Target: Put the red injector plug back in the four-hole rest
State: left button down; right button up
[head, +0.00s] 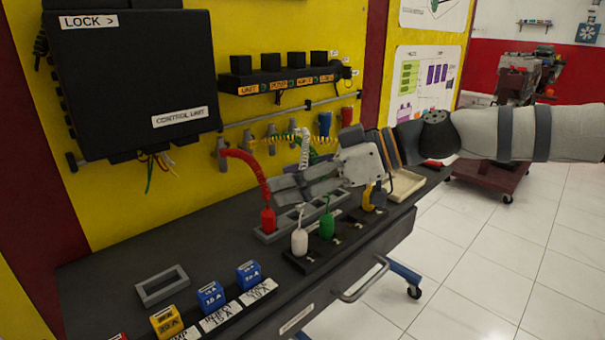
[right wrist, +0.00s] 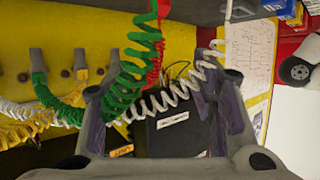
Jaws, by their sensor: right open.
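The red injector plug (head: 268,220) stands upright at the left end of the grey four-hole rest (head: 285,221), its red cable arching up to the wall. It appears seated in the end hole, but its lower tip is hidden. My right gripper (head: 279,188) is open and empty, its fingers pointing left, just right of and above the red plug and apart from it. In the right wrist view its fingers (right wrist: 165,100) are spread, with coiled cables in sight, including green (right wrist: 135,75) and red (right wrist: 160,45). My left gripper is not in view.
A black socket strip (head: 318,258) in front of the rest holds the white plug (head: 299,241), green plug (head: 326,226) and yellow plug (head: 369,197). A grey frame (head: 162,286) and labelled cubes (head: 210,297) are at left. The black control unit (head: 130,80) hangs on the wall.

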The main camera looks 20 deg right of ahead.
jog(key=v, duration=1.1)
jog(key=shift+s+d+r, duration=0.2)
jog(key=shift+d, duration=0.05)
